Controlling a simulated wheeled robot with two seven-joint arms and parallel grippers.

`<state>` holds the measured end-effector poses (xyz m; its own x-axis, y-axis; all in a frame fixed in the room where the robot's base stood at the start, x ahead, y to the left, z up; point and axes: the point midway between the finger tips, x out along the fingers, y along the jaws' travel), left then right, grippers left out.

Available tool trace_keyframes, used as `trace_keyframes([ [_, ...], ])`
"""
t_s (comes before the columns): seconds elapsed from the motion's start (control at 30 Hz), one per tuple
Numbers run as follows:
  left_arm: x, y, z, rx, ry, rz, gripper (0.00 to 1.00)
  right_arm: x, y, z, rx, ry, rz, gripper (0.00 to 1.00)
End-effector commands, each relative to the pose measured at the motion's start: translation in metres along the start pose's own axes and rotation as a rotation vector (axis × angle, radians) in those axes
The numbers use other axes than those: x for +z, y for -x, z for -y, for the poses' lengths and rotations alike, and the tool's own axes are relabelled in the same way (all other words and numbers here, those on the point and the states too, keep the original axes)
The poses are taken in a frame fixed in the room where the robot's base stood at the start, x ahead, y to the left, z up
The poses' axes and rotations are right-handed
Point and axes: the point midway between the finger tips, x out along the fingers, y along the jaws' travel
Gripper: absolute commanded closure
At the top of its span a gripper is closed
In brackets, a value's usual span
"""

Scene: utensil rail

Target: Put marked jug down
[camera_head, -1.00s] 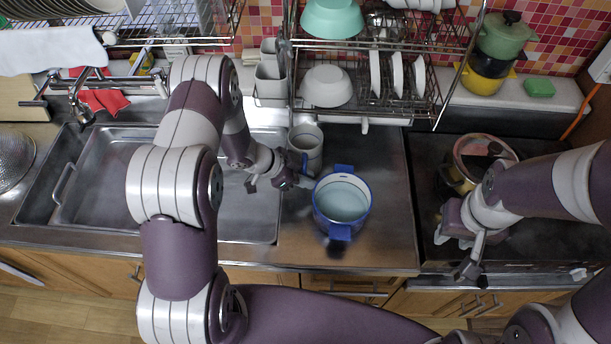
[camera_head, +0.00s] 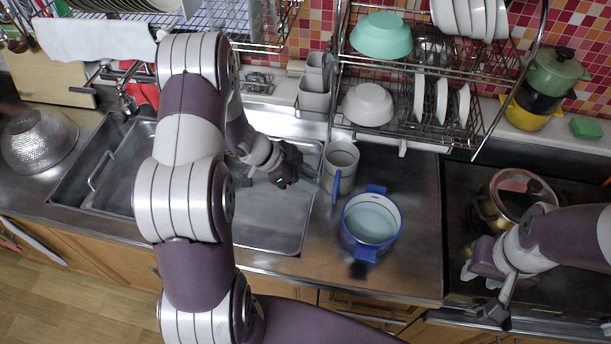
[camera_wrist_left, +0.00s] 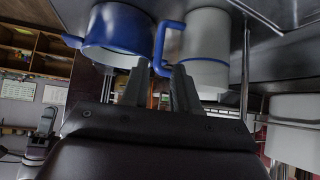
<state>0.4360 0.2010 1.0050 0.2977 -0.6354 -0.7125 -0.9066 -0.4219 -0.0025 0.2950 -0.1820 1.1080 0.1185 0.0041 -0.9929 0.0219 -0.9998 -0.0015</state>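The marked jug (camera_head: 341,160) is grey with a blue handle and stands upright on the counter beside the sink. In the left wrist view the jug (camera_wrist_left: 207,45) appears upside down, with a blue band near its rim and its blue handle (camera_wrist_left: 164,45) to the left. My left gripper (camera_head: 290,168) is just left of the jug, apart from it. Its two fingers (camera_wrist_left: 158,88) are spread and empty, near the handle. My right gripper (camera_head: 484,292) is over the stove at the right, its fingers apart and empty.
A blue two-handled pot (camera_head: 371,222) stands close in front of the jug. A brass-coloured pot (camera_head: 490,208) is on the stove near my right arm. The dish rack (camera_head: 400,140) overhangs the counter behind. The sink (camera_head: 270,235) lies left; bare counter is right of the blue pot.

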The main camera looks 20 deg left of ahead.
Motion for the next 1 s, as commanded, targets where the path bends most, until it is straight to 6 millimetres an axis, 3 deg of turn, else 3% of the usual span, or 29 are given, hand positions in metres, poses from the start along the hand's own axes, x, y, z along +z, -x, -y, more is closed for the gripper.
trace_keyframes([
  [0.17, -0.009, 0.018, 0.012, -0.079, 0.017, 0.029, 0.71, 0.0, 0.0, 0.0, 0.0, 0.0, 0.0, 0.62],
  [0.27, -0.03, 0.035, 0.04, -0.317, 0.107, 0.131, 0.71, 0.0, 0.0, 0.0, 0.0, 0.0, 0.0, 0.62],
  [0.33, -0.039, 0.059, 0.044, -0.494, 0.245, 0.242, 0.71, 0.0, 0.0, 0.0, 0.0, 0.0, 0.0, 0.62],
  [0.37, -0.04, 0.07, 0.037, -0.551, 0.319, 0.291, 0.71, 0.0, 0.0, 0.0, 0.0, 0.0, 0.0, 0.62],
  [0.43, -0.038, 0.09, 0.007, -0.625, 0.508, 0.395, 0.71, 0.0, 0.0, 0.0, 0.0, 0.0, 0.0, 0.62],
  [0.5, -0.036, 0.101, -0.037, -0.625, 0.692, 0.479, 0.71, 0.0, 0.0, 0.0, 0.0, 0.0, 0.0, 0.62],
  [0.6, -0.038, 0.105, -0.096, -0.56, 0.891, 0.551, 0.71, 0.0, 0.0, 0.0, 0.0, 0.0, 0.0, 0.62],
  [0.7, -0.041, 0.105, -0.129, -0.5, 0.994, 0.581, 0.71, 0.0, 0.0, 0.0, 0.0, 0.0, 0.0, 0.62],
  [0.8, -0.042, 0.104, -0.137, -0.482, 1.022, 0.59, 0.71, 0.0, 0.0, 0.0, 0.0, 0.0, 0.0, 0.62],
  [1.0, -0.041, 0.104, -0.137, -0.484, 1.023, 0.59, 0.71, 0.0, -0.001, 0.0, 0.0, 0.0, 0.0, 0.62],
])
